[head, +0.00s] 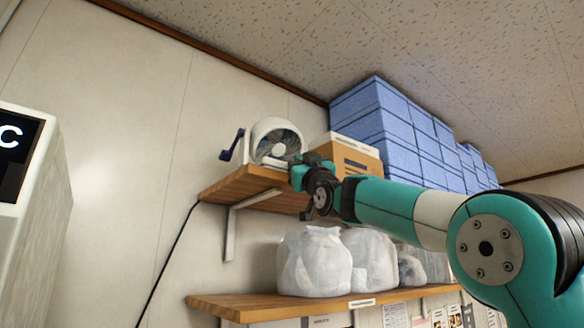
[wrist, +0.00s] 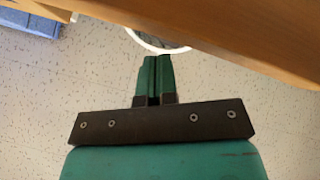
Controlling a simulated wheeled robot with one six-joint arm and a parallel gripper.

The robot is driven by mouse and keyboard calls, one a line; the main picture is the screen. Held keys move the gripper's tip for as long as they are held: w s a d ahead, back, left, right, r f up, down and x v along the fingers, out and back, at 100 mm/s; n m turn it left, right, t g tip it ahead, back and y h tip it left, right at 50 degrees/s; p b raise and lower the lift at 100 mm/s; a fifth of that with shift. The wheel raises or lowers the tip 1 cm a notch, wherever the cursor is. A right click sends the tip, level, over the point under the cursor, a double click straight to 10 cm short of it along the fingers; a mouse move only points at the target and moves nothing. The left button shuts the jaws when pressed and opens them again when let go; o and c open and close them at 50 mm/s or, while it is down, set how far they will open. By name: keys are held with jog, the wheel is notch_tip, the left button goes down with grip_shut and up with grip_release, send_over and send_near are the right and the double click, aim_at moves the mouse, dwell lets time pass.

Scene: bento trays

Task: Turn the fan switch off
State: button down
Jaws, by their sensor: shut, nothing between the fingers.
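A white fan (head: 275,142) stands on the upper wooden shelf in the head view. A dark blue lever (head: 232,145) sticks out at the left of its white body; I cannot tell whether it is on or off. My gripper (head: 297,170) is near the shelf's front edge, in front of and below the fan, to the right of the lever. In the wrist view, my gripper (wrist: 152,58) has its teal fingers shut and empty. Part of the fan's white rim (wrist: 150,42) shows just beyond the fingertips, partly hidden by the shelf. The lever is not visible there.
The upper shelf (head: 245,185) is close to my gripper; its wooden edge (wrist: 250,50) crosses the wrist view. A cardboard box (head: 357,155) and blue boxes (head: 395,130) are to the right. White bags (head: 315,262) sit on a lower shelf (head: 260,306). Wall left of the fan is clear.

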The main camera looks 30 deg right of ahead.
jog(key=shift+w+a, duration=0.15)
jog(key=shift+w, duration=0.2)
dwell(0.7)
dwell(0.4)
jog(key=shift+s+d+b, duration=0.3)
jog(key=shift+s+b, duration=0.2)
jog(key=shift+s, duration=0.25)
jog(key=s+b, duration=0.1)
jog(key=s+d+b, duration=0.1)
jog(key=s, duration=0.1)
jog(key=s+b, duration=0.1)
jog(key=shift+s+d, duration=0.3)
jog(key=shift+s, duration=0.05)
jog(key=shift+f, duration=0.1)
